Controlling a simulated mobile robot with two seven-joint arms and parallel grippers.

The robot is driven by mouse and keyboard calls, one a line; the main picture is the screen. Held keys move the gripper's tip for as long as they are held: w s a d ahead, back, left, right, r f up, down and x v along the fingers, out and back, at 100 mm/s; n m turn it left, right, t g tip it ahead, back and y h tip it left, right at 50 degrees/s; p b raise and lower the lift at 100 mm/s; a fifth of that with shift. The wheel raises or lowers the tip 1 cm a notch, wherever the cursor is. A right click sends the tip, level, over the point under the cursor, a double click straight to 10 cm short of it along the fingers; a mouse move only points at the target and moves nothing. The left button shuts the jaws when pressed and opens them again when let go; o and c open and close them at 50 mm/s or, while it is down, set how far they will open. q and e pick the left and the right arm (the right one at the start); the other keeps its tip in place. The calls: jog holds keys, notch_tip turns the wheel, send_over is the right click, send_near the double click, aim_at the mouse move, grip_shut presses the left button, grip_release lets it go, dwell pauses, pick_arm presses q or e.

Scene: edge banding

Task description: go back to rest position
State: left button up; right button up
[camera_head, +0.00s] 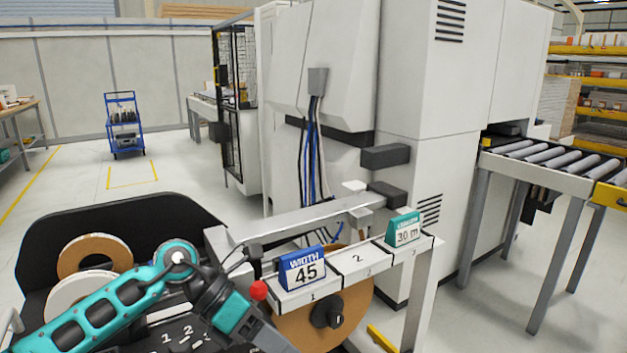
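My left arm comes in from the lower left, a teal link that bends at a joint and runs on as a dark and teal link towards the bottom edge. Its gripper is not visible in the head view. My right arm and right gripper are not in view. I cannot see whether either gripper holds anything.
Close ahead, a white ledge (366,263) marked with numbers carries a blue "WIDTH 45" sign (303,269) and a teal "30 m" sign (404,230). A brown roll (352,302) sits below. A large white machine (422,98) stands behind. Open floor lies left.

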pick_arm(q)
jog(key=s+d+r+n+t+h, duration=0.3)
jog(key=d+r+n+h, duration=0.1)
jog(key=d+n+h, duration=0.4)
jog(key=w+a+f+n+t+y+p, duration=0.1)
jog(key=a+f+n+t+y, duration=0.3)
jog(key=a+n+t, duration=0.55)
jog(key=w+a+f+n+t+y+p, duration=0.1)
jog(key=a+f+n+t+y, duration=0.2)
jog(key=n+t, duration=0.8)
jog(key=s+a+f+n+g+y, duration=0.4)
jog(key=s+f+n+g, duration=0.1)
jog(key=f+n, duration=0.3)
jog(key=s+a+f+n+g+y, duration=0.4)
jog(key=s+f+n+g+y, duration=0.1)
jog(key=s+f+n, duration=0.3)
jog(key=shift+s+f+p, duration=0.25)
jog(key=shift+s+p, duration=0.05)
jog(key=shift+p, duration=0.1)
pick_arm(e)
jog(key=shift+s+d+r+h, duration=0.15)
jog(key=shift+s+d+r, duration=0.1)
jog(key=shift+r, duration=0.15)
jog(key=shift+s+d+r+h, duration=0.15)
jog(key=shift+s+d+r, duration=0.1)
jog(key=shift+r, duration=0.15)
pick_arm(q)
jog(key=shift+g, duration=0.25)
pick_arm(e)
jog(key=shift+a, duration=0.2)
